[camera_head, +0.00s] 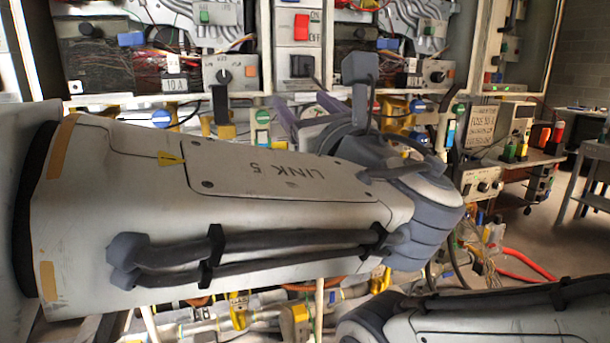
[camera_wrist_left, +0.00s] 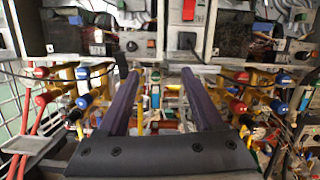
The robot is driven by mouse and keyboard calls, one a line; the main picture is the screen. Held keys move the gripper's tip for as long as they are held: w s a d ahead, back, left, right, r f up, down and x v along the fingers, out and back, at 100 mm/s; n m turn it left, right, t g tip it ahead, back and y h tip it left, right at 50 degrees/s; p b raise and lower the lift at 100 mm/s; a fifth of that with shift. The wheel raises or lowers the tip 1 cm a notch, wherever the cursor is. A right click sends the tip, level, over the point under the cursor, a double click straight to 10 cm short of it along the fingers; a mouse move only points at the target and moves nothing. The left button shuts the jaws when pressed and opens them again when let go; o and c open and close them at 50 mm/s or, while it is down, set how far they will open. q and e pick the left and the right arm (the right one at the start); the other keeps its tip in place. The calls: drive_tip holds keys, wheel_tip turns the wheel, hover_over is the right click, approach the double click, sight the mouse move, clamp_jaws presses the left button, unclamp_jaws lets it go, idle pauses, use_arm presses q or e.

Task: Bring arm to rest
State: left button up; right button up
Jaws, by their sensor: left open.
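My left arm (camera_head: 250,190), marked LINK 5, lies across the head view from the left. Its left gripper (camera_head: 301,104) shows beyond the wrist, with two purple fingers pointing at the heater panels. In the left wrist view the left gripper (camera_wrist_left: 160,75) has its fingers wide apart, with nothing held between them. Part of my right arm (camera_head: 500,315) shows at the lower right of the head view. My right gripper is out of sight.
Heater panels with a red switch (camera_head: 301,27), dials and wiring fill the back. Below them are yellow brackets and coloured valves and pipes. Open floor lies at far right.

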use_arm(q)
drive_tip(key=s+a+f+n+g+h, duration=0.1)
drive_tip(key=s+a+f+n+g, duration=0.2)
drive_tip(key=f, duration=0.6)
drive_tip(key=s+a+f+n+g, duration=0.1)
drive_tip(key=a+f+n+g, duration=0.25)
drive_tip(key=f, duration=0.45)
drive_tip(key=s+a+f+n+g+h, duration=0.1)
drive_tip(key=s+a+f+n+g, duration=0.15)
drive_tip(key=f+g, duration=0.45)
drive_tip(key=s+d+f+n+g+h, duration=0.2)
drive_tip(key=s+f+n+g+h, duration=0.1)
drive_tip(key=s+f+n, duration=0.4)
drive_tip(key=s+d+f+n+g+h, duration=0.2)
drive_tip(key=s+f+n+g, duration=0.1)
drive_tip(key=s+f+n, duration=0.4)
wheel_tip(320, 180, up, 16)
drive_tip(key=s+p, duration=0.1)
drive_tip(key=p, duration=1.6)
drive_tip(key=shift+s+d+h, duration=0.15)
drive_tip(key=shift+h, duration=0.25)
